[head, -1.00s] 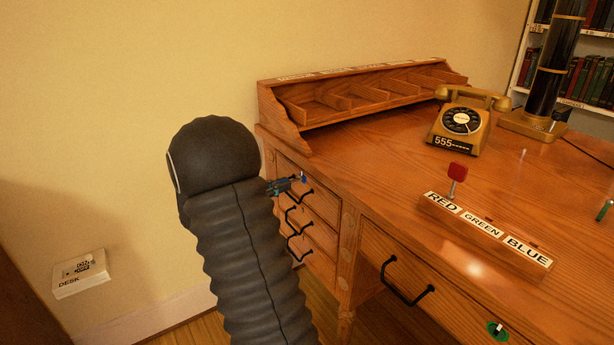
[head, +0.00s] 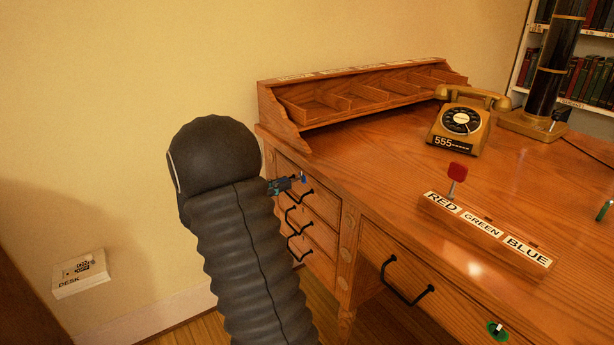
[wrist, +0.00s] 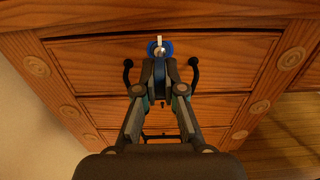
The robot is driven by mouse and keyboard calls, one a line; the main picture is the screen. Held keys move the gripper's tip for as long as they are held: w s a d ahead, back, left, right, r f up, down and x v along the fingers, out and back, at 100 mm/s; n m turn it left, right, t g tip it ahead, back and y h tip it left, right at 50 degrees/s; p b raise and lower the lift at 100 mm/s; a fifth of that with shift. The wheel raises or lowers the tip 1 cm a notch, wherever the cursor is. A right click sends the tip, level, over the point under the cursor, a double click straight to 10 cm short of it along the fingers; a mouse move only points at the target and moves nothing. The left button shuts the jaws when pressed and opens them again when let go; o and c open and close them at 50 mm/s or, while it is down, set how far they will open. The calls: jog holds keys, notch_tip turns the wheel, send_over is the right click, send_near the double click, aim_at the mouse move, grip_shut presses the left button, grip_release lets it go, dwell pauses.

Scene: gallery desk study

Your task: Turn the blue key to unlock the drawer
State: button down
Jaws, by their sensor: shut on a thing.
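The blue key (wrist: 167,47) is in the front of the top left drawer (wrist: 95,50) of the desk, in the middle of its upper part. In the wrist view my gripper (wrist: 159,60) is shut on the key. In the head view the gripper (head: 283,184) shows small beside the drawer stack, with a bit of the blue key (head: 303,177) at its tip. My dark arm hides part of the left side there. The top drawer looks closed, with its black handle below the key and partly hidden by the fingers.
More drawers with black handles (head: 298,247) lie below. On the desktop stand a telephone (head: 463,120) and a RED/GREEN/BLUE key rack (head: 487,235) with a red key (head: 457,174) in it. A green key (head: 497,329) is at the wide drawer.

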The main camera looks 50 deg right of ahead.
jog(key=shift+m+b, duration=2.2)
jog(key=shift+b, duration=0.75)
jog(key=shift+m+b, duration=0.9)
jog(key=shift+b, duration=0.2)
jog(key=shift+m+b, duration=2)
jog(key=shift+b, duration=1.2)
jog(key=shift+m, duration=1)
jog(key=shift+m, duration=1.5)
